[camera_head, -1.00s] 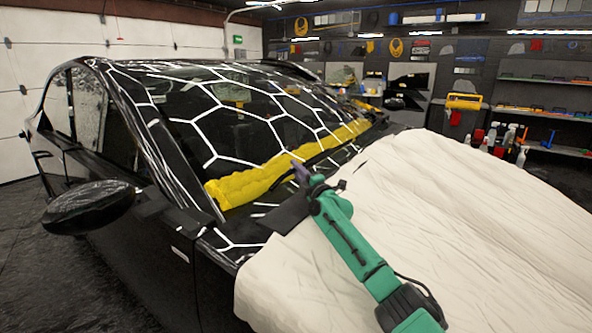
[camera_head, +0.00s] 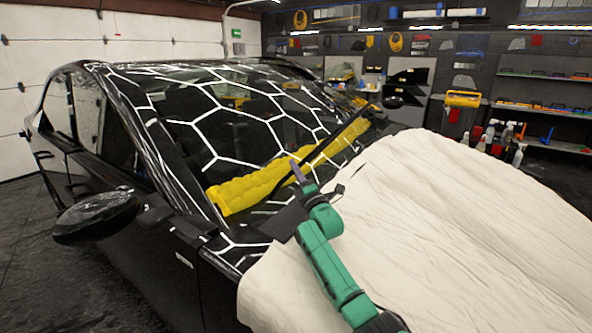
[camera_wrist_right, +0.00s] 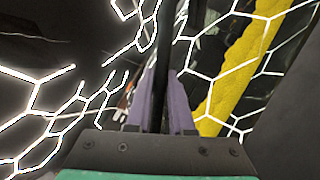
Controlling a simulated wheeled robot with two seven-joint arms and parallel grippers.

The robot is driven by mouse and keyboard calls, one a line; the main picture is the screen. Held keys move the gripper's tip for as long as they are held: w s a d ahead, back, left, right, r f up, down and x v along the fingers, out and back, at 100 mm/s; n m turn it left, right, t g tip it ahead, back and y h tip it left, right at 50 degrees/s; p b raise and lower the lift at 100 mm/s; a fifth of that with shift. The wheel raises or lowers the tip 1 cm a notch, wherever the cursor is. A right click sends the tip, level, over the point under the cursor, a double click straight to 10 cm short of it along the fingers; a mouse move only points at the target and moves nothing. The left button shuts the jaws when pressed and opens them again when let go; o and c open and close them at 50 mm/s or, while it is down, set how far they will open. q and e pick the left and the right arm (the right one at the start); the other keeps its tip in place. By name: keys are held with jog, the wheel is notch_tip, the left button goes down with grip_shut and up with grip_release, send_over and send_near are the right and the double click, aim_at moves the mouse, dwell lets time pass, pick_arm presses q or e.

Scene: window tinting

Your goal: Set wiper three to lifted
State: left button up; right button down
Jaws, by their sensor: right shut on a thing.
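A long black wiper (camera_head: 335,141) runs from my right gripper up and right across the yellow padding at the base of the windshield (camera_head: 230,130). My right gripper (camera_head: 296,171), with purple fingers on a green arm, is at the near lower end of this wiper. In the right wrist view the purple fingers (camera_wrist_right: 169,100) are shut on the black wiper bar (camera_wrist_right: 163,60), which stands between them. The wiper appears raised off the glass, though the exact gap is hard to tell. My left gripper is not in view.
A rolled yellow towel (camera_head: 240,190) lies along the windshield base. A cream cover (camera_head: 430,220) drapes the hood on the right. The side mirror (camera_head: 97,216) juts out at left. Shelves with bottles (camera_head: 507,135) stand behind at right.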

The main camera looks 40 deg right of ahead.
jog(key=shift+s+a+r+n+t, duration=0.35)
jog(key=shift+a+r+n, duration=0.15)
jog(key=shift+r, duration=0.1)
jog(key=c, duration=1)
grip_release()
jog(key=shift+o, duration=1)
jog(key=shift+a, duration=0.1)
jog(key=s+a+f+p, duration=0.1)
jog(key=s+p, duration=0.3)
jog(key=s, duration=0.4)
jog(key=s+a+f+p, duration=0.1)
jog(key=s+a+p, duration=0.2)
jog(key=s, duration=0.5)
jog(key=shift+p, duration=0.9)
